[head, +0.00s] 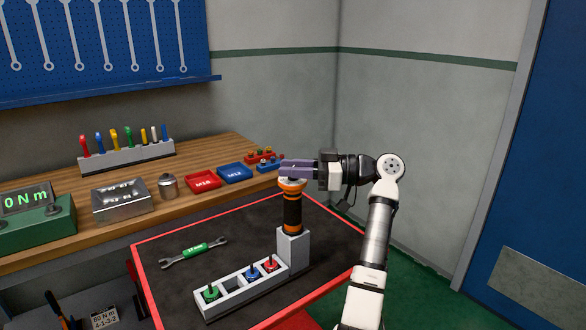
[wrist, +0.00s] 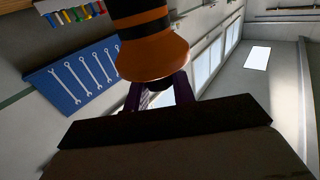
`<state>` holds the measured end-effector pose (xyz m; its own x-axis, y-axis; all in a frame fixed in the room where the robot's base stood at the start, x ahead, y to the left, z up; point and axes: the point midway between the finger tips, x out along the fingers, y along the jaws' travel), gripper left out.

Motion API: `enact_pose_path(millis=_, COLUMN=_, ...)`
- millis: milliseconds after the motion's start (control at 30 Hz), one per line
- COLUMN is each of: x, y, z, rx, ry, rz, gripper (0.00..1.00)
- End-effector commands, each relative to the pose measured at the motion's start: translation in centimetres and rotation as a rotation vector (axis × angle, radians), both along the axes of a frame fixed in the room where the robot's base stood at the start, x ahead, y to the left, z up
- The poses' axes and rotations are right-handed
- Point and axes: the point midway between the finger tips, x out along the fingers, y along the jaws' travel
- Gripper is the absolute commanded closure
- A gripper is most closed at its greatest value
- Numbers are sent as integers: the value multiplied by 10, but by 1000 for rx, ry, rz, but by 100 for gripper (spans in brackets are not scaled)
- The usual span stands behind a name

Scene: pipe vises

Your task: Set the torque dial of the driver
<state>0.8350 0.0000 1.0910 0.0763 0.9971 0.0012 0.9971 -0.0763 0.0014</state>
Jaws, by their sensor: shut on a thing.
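The driver (head: 292,212), orange with black bands, stands upright in a grey holder block (head: 293,252) on the dark tray. My gripper (head: 286,169) reaches in from the right, level, with its purple fingers at the driver's top end. It is shut on that top end, where the torque dial would be; the fingers hide most of it, and no scale can be read. In the wrist view the driver's flared orange end (wrist: 150,58) fills the upper middle, with the purple fingers (wrist: 160,95) on either side of a dark piece. A green box (head: 38,222) at far left displays "0 Nm", partly cut off.
A grey rack (head: 222,308) with green, blue and red bits adjoins the block. A green-handled wrench (head: 194,252) lies on the red-edged tray (head: 210,220). Behind, the wooden bench holds red (head: 203,180) and blue (head: 234,172) trays, a metal box (head: 121,203) and a screwdriver rack (head: 127,157).

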Motion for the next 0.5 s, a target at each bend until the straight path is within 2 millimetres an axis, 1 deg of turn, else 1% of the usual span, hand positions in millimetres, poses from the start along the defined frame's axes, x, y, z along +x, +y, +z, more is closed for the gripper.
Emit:
enact_pose_path(millis=133, x=0, y=1, z=-2, rx=-3, ry=3, rz=1, gripper=98)
enact_pose_path(millis=167, x=0, y=1, z=-2, rx=-3, ry=3, rz=1, gripper=72)
enact_pose_path(millis=300, x=0, y=0, z=-2, rx=-2, ry=3, rz=0, gripper=54)
enact_pose_path(millis=500, x=0, y=0, z=-1, rx=-2, ry=2, rz=0, gripper=54)
